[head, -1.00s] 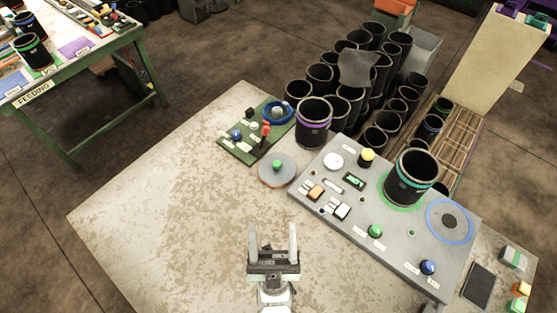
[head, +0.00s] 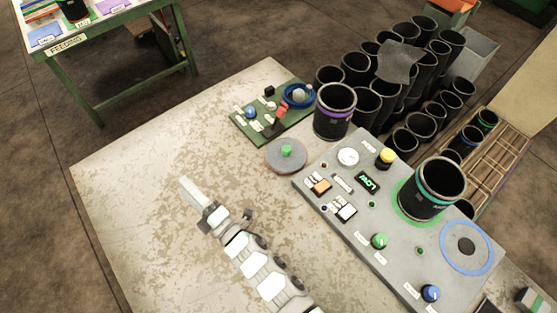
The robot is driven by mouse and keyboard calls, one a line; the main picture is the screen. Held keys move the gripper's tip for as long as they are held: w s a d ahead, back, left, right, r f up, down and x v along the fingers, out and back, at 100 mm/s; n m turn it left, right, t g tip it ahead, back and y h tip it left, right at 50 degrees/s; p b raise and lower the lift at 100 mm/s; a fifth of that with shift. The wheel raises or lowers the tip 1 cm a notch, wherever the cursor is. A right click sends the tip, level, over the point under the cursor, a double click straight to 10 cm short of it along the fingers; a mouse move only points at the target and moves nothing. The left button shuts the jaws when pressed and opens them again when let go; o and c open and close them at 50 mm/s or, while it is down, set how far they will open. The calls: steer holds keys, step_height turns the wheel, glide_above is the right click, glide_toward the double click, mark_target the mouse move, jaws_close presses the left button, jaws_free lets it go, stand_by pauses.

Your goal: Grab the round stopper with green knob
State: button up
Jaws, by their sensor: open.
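The round stopper with the green knob (head: 286,159) lies flat on the worn table, left of the grey control panel. It is a grey disc with a small green knob at its centre. My gripper (head: 192,192) is left of and nearer than the stopper, apart from it and empty. It is seen edge-on, so one finger mostly hides the other.
A green board (head: 262,125) with small parts lies behind the stopper. A black sleeve with a purple band (head: 334,114) stands behind right. The grey panel (head: 340,222) carries buttons and a teal-banded sleeve (head: 431,192). The table's left side (head: 150,160) is clear.

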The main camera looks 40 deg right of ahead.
steer(key=w+d+f+n+g+h+b, duration=0.3)
steer(key=d+f+n+g+h, duration=0.15)
steer(key=d+f, duration=0.55)
steer(key=s+d+f+n+g+h+b, duration=0.1)
steer(key=d+f+h, duration=0.1)
steer(key=d, duration=0.3)
steer(key=s+d+f+n+g+h, duration=0.1)
steer(key=d+f+g+h, duration=0.1)
steer(key=d, duration=0.3)
steer(key=s+d+f+n+g+h+b, duration=0.1)
steer(key=s+d+f+h, duration=0.1)
steer(key=d, duration=0.3)
steer(key=shift+d+f+b, duration=0.1)
steer(key=shift+b, duration=0.25)
steer(key=n+g+h, duration=0.1)
steer(key=g+h, duration=0.1)
steer(key=g, duration=0.1)
glide_toward(286, 154)
steer(key=shift+w+d+f+t+b, duration=0.15)
steer(key=shift+d+t+b, duration=0.2)
steer(key=shift+d, duration=0.35)
steer(key=x, duration=0.4)
steer(key=shift+d, duration=0.2)
steer(key=shift+a+f+b+x, duration=0.15)
steer(key=shift+b+x, duration=0.25)
steer(key=shift+x, duration=1.15)
steer(key=shift+a+f+b+x, duration=0.15)
steer(key=shift+b+x, duration=0.25)
steer(key=shift+x, duration=1.2)
